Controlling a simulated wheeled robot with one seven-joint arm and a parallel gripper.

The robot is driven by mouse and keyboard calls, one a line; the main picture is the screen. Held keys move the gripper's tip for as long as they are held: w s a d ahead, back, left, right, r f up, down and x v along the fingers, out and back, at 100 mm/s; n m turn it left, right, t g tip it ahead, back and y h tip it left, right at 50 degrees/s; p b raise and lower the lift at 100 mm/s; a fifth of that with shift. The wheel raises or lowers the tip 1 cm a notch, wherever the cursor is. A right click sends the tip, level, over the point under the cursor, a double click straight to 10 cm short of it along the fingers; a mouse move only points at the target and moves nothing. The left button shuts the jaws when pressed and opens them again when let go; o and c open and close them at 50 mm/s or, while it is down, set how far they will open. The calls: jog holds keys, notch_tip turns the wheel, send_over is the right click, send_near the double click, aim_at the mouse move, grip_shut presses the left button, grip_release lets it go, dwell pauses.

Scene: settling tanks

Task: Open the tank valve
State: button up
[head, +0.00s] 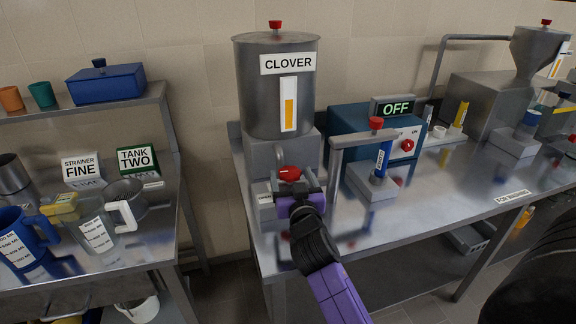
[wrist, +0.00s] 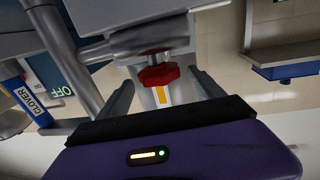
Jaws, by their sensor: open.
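The steel tank labelled CLOVER (head: 276,95) stands on a grey block on the right-hand bench, with an orange level strip on its front. Its valve has a red handle (head: 289,173) low at the front. In the wrist view the red handle (wrist: 158,76) sits ahead of my gripper, between the lines of the two fingers. My gripper (head: 297,184) is open and empty, right in front of the handle. Part of the valve behind the gripper is hidden, and I cannot tell whether a finger touches the handle.
A blue machine with an OFF display (head: 397,107) stands right of the tank. A metal stand (head: 336,155) and a blue jar labelled CLOVER (head: 383,158) are close by on the right. The left bench holds a blue jug (head: 25,235), a clear jug (head: 97,232) and signs.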

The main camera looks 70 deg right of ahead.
jog(key=p+x, duration=0.1)
jog(key=x, duration=0.4)
jog(key=shift+w+d, duration=0.2)
jog(key=shift+d, duration=0.1)
jog(key=shift+c, duration=0.3)
jog(key=c, duration=1.3)
jog(key=p, duration=0.3)
jog(key=shift+w+a+r+n+t+y, duration=0.15)
jog(key=shift+w+r+n+t+y, duration=0.15)
jog(key=shift+n+t+y, duration=0.1)
jog(key=shift+c, duration=0.2)
jog(key=p, duration=0.3)
jog(key=shift+w+a+f+n+t+y+p, duration=0.1)
jog(key=shift+a+n+t+y+p, duration=0.05)
jog(key=shift+n+t+y+p, duration=0.2)
jog(key=shift+f+t+p, duration=0.1)
jog(key=shift+t+p, duration=0.15)
jog(key=shift+p, duration=0.3)
jog(key=shift+f, duration=0.1)
jog(key=o, duration=1.4)
